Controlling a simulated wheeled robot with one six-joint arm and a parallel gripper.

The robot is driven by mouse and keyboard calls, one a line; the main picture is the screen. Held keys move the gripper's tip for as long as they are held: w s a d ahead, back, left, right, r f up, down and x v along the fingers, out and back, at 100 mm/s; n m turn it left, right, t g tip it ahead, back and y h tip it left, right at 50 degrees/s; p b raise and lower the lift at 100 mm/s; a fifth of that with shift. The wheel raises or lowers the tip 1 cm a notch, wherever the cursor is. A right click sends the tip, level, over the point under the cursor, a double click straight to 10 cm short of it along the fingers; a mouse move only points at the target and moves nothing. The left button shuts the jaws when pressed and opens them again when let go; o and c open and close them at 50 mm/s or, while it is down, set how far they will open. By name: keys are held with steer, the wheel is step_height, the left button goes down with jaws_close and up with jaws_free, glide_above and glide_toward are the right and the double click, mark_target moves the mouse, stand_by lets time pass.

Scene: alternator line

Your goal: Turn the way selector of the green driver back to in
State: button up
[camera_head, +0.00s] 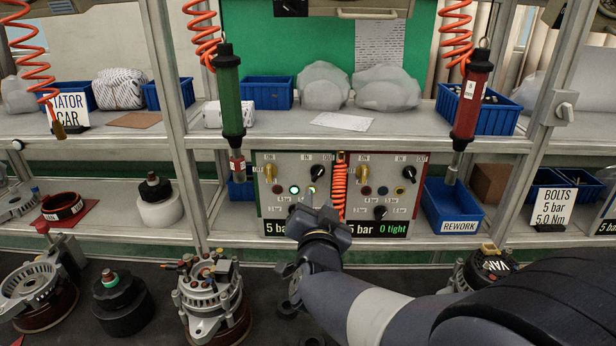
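The green driver (229,98) hangs on an orange coiled hose at the left of the control panel. Its green-edged half of the panel (262,208) carries a yellow knob (270,173), a black knob (317,172) at the upper right under a small label, and a row of lamps, one lit green (294,190). The black knob's exact pointing is too small to tell. My gripper (311,203) is in front of the lower part of this half, below the black knob. It hides part of the panel there. Whether its fingers are open or touch anything cannot be told.
The red driver (471,98) hangs at the right, beside the red-edged panel half with its own yellow knob (363,175) and black knobs (409,173). An orange coil (339,188) hangs between the halves. A blue REWORK bin (451,208) stands right. Alternators (212,292) stand in front.

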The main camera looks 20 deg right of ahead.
mark_target(318, 175)
steer(key=p+x, duration=0.1)
steer(key=x, duration=0.9)
steer(key=shift+w, duration=0.2)
steer(key=shift+c, duration=0.2)
jaws_close()
